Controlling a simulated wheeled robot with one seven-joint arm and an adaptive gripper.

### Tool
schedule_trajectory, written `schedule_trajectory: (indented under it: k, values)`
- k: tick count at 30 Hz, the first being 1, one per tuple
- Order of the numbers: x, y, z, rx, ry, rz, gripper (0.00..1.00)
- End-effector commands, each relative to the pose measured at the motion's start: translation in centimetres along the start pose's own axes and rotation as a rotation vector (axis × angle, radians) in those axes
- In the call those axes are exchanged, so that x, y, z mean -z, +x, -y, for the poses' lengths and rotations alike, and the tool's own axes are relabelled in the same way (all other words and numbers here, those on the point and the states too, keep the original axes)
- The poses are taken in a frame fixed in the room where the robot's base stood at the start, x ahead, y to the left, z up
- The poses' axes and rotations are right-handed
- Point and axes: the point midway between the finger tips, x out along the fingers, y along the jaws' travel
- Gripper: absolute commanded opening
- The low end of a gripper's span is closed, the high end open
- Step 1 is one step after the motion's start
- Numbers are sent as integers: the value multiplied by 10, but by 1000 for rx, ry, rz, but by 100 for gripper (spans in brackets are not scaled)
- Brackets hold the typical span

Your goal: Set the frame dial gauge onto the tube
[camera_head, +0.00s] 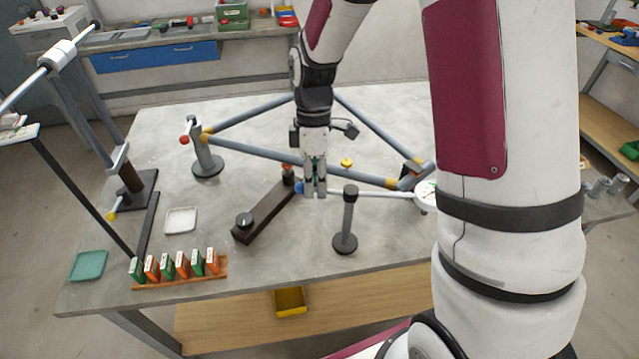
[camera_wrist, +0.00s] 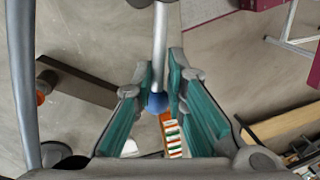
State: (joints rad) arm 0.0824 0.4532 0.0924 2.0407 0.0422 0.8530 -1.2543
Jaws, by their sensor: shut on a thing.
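The frame dial gauge is a long white rod (camera_head: 385,195) with a blue ball at its left end and a round white dial (camera_head: 427,195) at its right, partly behind my arm. My gripper (camera_head: 315,192) is shut on the rod near the blue ball. In the wrist view the rod (camera_wrist: 160,45) and blue ball (camera_wrist: 158,103) lie between the teal-padded fingers (camera_wrist: 162,85). The bicycle-like frame has grey-blue tubes with yellow bands; its long tube (camera_head: 250,151) runs behind my gripper. I cannot tell whether the rod touches the frame.
A black-based post (camera_head: 345,222) stands by the rod; whether they touch is unclear. A dark bar fixture (camera_head: 265,212) lies left of my gripper. A rack of green and orange blocks (camera_head: 180,267), a white dish (camera_head: 180,220) and a teal tray (camera_head: 88,266) are at left. The front right tabletop is clear.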

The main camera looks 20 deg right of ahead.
Motion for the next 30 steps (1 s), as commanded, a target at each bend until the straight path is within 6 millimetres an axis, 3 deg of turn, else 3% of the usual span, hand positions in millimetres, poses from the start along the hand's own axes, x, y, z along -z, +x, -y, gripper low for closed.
schedule_trajectory:
  k: [12,30]
  values:
    - [1,4,31,8,-346,72,0]
    - [-2,7,37,8,-546,116,0]
